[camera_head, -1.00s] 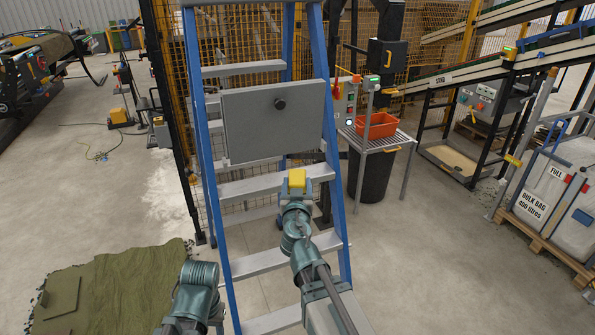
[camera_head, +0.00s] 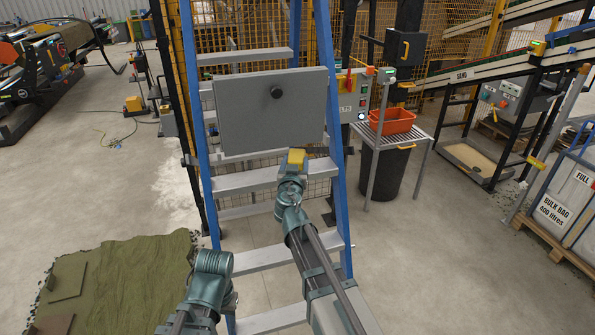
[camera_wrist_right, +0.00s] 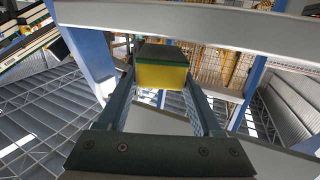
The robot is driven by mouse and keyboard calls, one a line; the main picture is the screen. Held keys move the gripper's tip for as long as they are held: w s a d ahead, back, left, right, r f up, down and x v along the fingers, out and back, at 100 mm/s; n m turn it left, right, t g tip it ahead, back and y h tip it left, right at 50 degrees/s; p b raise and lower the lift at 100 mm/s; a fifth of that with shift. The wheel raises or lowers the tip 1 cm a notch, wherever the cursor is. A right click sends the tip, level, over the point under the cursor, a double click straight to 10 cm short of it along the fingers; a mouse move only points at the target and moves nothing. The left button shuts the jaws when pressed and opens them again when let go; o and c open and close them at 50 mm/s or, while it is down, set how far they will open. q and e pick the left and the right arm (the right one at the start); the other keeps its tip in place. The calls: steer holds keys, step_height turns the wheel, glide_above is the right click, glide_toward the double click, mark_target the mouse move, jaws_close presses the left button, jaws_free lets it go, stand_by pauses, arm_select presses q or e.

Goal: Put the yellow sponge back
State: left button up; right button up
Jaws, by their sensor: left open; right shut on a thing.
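The yellow sponge (camera_head: 296,157) is held in my right gripper (camera_head: 293,163), in front of the blue stepladder and just below a grey panel. The right wrist view shows the sponge (camera_wrist_right: 162,72) with a dark top layer, between the two fingers of the right gripper (camera_wrist_right: 163,85). The fingers are shut on its sides. My left arm shows at the lower left of the head view, in front of the ladder's left leg; its fingertips cannot be made out there.
The blue stepladder (camera_head: 340,200) with grey steps stands right in front of me. The grey panel (camera_head: 270,115) with a black knob is at the ladder. An orange bin (camera_head: 392,122) sits on a slatted stand (camera_head: 412,140) to the right. Green turf (camera_head: 130,275) lies at lower left.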

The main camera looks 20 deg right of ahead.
steer(key=shift+f+b, duration=0.35)
steer(key=shift+f, duration=0.5)
steer(key=shift+f, duration=0.15)
steer(key=o, duration=1.4)
steer(key=shift+c, duration=0.2)
steer(key=shift+r, duration=0.3)
steer(key=v, duration=1.2)
steer(key=shift+p, duration=0.4)
